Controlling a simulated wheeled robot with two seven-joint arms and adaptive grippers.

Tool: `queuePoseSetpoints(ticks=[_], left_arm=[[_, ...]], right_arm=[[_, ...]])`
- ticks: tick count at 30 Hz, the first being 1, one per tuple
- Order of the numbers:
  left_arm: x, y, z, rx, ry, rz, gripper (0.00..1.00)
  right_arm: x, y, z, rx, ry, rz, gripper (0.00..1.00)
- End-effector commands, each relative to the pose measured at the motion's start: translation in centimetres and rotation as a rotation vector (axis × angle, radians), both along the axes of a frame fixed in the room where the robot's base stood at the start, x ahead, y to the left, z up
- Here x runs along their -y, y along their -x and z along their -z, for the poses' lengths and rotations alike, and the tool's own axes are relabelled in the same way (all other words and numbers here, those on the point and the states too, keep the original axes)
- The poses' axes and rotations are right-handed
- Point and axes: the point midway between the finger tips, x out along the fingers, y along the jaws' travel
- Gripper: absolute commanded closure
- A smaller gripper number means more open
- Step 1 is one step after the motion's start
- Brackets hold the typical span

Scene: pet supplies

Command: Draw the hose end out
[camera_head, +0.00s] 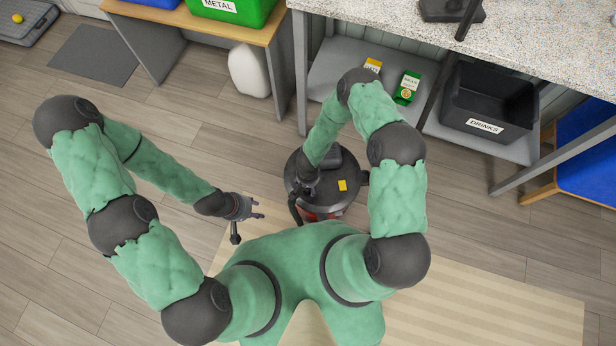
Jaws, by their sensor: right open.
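A round canister vacuum (334,198) with a dark lid, a red lower body and a yellow label (342,185) stands on the floor in front of me. A dark curved hose (295,209) shows at its left side. My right gripper (304,191) is open and points down at the lid's left part, by the hose. Its fingers blend with the dark parts, so contact cannot be told. My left gripper (257,209) is open and empty, to the left of the vacuum and apart from it. The hose end itself cannot be made out.
A grey shelf unit (327,85) behind holds small cartons (407,88) and a black DRINKS bin (487,102). A wooden bench (262,34) carries a green METAL bin (235,10); a white jug (249,72) stands below. A striped rug (480,310) lies right.

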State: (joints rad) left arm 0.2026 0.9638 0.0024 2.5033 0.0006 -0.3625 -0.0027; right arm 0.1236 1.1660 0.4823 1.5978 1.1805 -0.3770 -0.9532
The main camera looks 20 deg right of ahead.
Motion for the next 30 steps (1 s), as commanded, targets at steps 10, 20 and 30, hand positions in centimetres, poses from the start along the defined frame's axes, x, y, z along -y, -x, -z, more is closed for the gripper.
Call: queuePoseSetpoints(ticks=[10, 20, 30], left_arm=[[0.0, 0.0, 0.0, 0.0, 0.0, 0.0, 0.6], [0.0, 0.0, -0.5, 0.0, 0.0, 0.0, 0.6], [0.0, 0.0, -1.8, 0.0, 0.0, 0.0, 0.6]], right_arm=[[0.0, 0.0, 0.0, 0.0, 0.0, 0.0, 0.96], [0.0, 0.0, -0.7, 0.001, 0.0, 0.0, 0.96], [0.0, 0.0, -2.2, 0.0, 0.0, 0.0, 0.96]])
